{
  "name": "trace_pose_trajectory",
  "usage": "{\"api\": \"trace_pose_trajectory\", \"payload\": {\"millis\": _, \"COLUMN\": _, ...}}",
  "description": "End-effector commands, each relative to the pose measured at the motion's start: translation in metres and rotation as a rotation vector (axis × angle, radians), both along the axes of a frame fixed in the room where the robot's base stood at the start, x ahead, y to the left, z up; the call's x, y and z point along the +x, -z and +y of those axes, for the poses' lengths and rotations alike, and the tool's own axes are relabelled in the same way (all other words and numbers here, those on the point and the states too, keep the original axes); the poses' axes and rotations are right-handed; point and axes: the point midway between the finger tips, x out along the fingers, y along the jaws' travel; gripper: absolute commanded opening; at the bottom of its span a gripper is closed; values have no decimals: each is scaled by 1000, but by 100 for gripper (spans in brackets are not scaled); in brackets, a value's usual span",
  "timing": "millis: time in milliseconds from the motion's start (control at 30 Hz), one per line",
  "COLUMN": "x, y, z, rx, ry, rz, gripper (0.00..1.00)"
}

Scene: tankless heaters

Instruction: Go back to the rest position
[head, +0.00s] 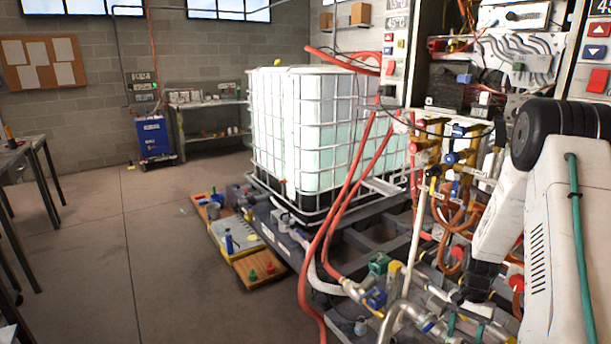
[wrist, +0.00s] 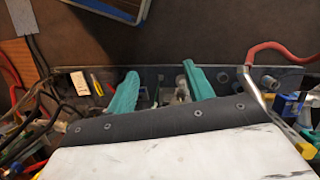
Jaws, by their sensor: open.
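In the wrist view my gripper (wrist: 160,72) shows two teal fingers spread well apart, with nothing held between them. Beyond the fingers is a dark metal rail with bolts and small fittings. In the head view my white arm comes in at the right edge, bent downward in front of the heater pipework (head: 455,180). I cannot clearly make out the gripper there among the pipes and valves.
A caged white tank (head: 300,125) stands on a dark frame at the centre. Red hoses (head: 345,200) hang in front of it. Tool boards (head: 240,245) lie on the floor beside the frame. A blue machine (head: 153,137) stands by the back wall.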

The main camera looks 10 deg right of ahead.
Motion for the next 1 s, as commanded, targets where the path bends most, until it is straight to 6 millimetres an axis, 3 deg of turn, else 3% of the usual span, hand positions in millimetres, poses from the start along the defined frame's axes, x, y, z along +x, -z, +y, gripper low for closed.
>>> {"api": "trace_pose_trajectory", "payload": {"millis": 33, "x": 1, "y": -30, "z": 13, "rx": 6, "ry": -52, "rz": -9, "gripper": 52}}
{"api": "trace_pose_trajectory", "payload": {"millis": 200, "x": -11, "y": -113, "z": 59, "rx": 40, "ry": -226, "rz": -23, "gripper": 52}}
{"api": "trace_pose_trajectory", "payload": {"millis": 500, "x": -58, "y": -230, "z": 141, "rx": 63, "ry": -503, "rz": -75, "gripper": 52}}
{"api": "trace_pose_trajectory", "payload": {"millis": 700, "x": -102, "y": -285, "z": 189, "rx": 54, "ry": -669, "rz": -130, "gripper": 52}}
{"api": "trace_pose_trajectory", "payload": {"millis": 1000, "x": -171, "y": -334, "z": 243, "rx": -7, "ry": -872, "rz": -263, "gripper": 52}}
